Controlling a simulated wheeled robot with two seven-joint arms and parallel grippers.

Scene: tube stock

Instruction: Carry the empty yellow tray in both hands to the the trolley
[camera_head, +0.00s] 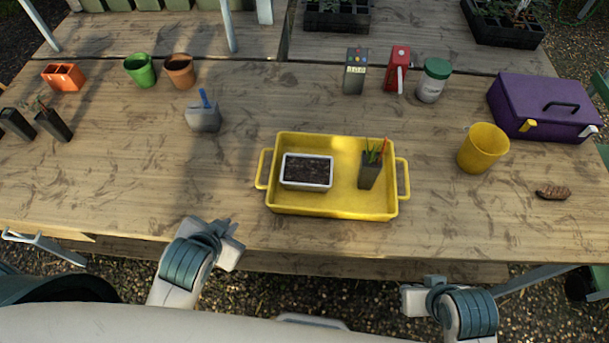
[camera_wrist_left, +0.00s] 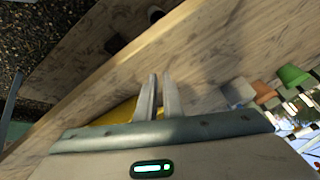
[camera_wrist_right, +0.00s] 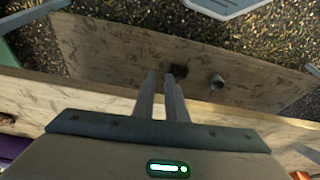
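The yellow tray (camera_head: 330,208) lies flat on the wooden table, with a handle at each side. It is not empty: a white pot of soil (camera_head: 306,171) stands in its left half and a dark pot with a small plant (camera_head: 369,172) in its right half. In the left wrist view a yellow piece, likely the tray (camera_wrist_left: 112,113), shows behind the fingers. My left gripper (camera_head: 232,243) is at the table's front edge, left of the tray, fingers slightly apart and empty. My right gripper (camera_head: 408,298) is low before the table, fingers apart and empty. I cannot identify the trolley.
A yellow cup (camera_head: 483,148), purple box (camera_head: 544,106) and brown piece (camera_head: 553,193) stand to the right. The table front is clear.

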